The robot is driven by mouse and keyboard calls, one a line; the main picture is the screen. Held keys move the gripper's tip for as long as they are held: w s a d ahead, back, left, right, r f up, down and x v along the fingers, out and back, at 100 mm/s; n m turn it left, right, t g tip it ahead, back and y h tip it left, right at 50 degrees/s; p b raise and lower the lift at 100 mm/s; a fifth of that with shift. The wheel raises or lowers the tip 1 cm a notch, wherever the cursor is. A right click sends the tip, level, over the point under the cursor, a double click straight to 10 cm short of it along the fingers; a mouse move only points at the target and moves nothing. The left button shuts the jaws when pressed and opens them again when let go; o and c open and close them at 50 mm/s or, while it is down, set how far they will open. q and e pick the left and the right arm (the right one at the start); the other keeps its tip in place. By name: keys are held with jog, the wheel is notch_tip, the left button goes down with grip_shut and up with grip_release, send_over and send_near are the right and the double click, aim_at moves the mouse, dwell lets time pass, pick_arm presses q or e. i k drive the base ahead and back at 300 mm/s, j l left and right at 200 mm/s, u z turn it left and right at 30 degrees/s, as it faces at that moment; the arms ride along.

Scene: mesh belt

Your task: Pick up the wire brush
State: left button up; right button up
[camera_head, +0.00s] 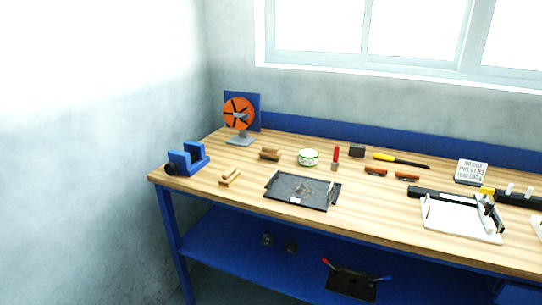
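The wire brush cannot be told for certain at this size. One candidate is a small wooden block with a dark underside (269,154), lying on the bench left of the round white-and-green tin. Another is a small light wooden piece (230,177) near the bench's front left. A red-handled tool (336,154) with a brownish lower end lies right of the tin. All rest on the wooden workbench top (370,212), apart from one another. Neither of my grippers shows in this view, and nothing is seen held.
A blue vise-like block (187,160) and an orange disc on a stand (239,114) occupy the left end. A dark tray (302,190), the tin (308,157), a yellow-handled tool (400,160) and a white board (460,220) lie further right. A blue shelf (225,262) runs below.

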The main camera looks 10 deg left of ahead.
aim_at(266, 152)
jog(key=i+j+z, duration=0.25)
jog(key=i+j, duration=0.15)
jog(key=i+j+z, duration=0.2)
jog(key=j, duration=0.25)
jog(key=i, duration=0.1)
